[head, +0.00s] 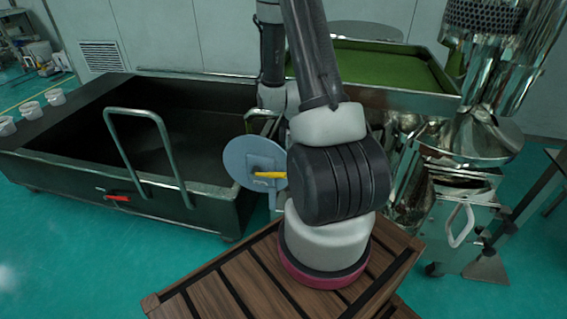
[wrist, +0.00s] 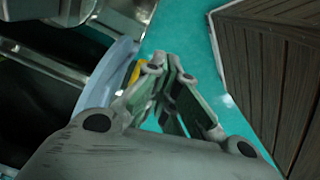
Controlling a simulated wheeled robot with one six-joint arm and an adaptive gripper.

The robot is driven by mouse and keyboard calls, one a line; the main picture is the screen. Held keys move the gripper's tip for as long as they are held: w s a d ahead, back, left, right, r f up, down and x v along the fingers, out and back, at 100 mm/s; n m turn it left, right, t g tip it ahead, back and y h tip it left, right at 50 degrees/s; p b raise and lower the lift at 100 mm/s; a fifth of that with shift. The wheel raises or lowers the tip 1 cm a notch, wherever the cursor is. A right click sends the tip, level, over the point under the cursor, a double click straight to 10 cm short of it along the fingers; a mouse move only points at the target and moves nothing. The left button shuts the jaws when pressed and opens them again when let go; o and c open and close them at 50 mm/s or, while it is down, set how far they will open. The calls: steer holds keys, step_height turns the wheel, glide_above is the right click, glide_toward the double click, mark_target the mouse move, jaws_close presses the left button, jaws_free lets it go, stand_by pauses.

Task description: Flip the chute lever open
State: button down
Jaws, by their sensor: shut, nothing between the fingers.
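A round grey disc (head: 238,160) with a yellow lever (head: 270,175) on its face stands left of my arm in the head view. My arm's dark joint hides the lever's right end. In the wrist view the disc's pale edge (wrist: 100,78) is at the left, with a bit of the yellow lever (wrist: 135,72) beside my left finger. My gripper (wrist: 166,85) is shut and empty, close to the lever. I cannot tell whether they touch. In the head view my arm hides most of the gripper.
A black bin (head: 60,165) with a metal loop handle and a red latch (head: 118,198) stands left. The sieve with a green tray (head: 385,70) is behind my arm. A steel hopper (head: 460,230) stands right. Green floor (wrist: 185,30) is clear beyond my fingers in the wrist view.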

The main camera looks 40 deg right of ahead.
steer(key=s, duration=0.1)
steer(key=s+d+r, duration=0.1)
steer(key=s+d, duration=0.1)
steer(key=shift+r, duration=0.25)
stand_by(0.4)
steer(key=s+a+r+m+g+y, duration=0.1)
steer(key=s+a+r+m+g, duration=0.25)
steer(key=s+m, duration=0.3)
steer(key=s+a+r+m+t, duration=0.1)
steer(key=a+r, duration=0.5)
steer(key=r, duration=0.9)
steer(key=s+a+r+m+t, duration=0.2)
steer(key=a+r+t, duration=0.4)
steer(key=r, duration=0.9)
steer(key=shift+s+a+r+h, duration=0.35)
steer(key=shift+s+a+h, duration=0.05)
steer(key=shift+s+a, duration=0.2)
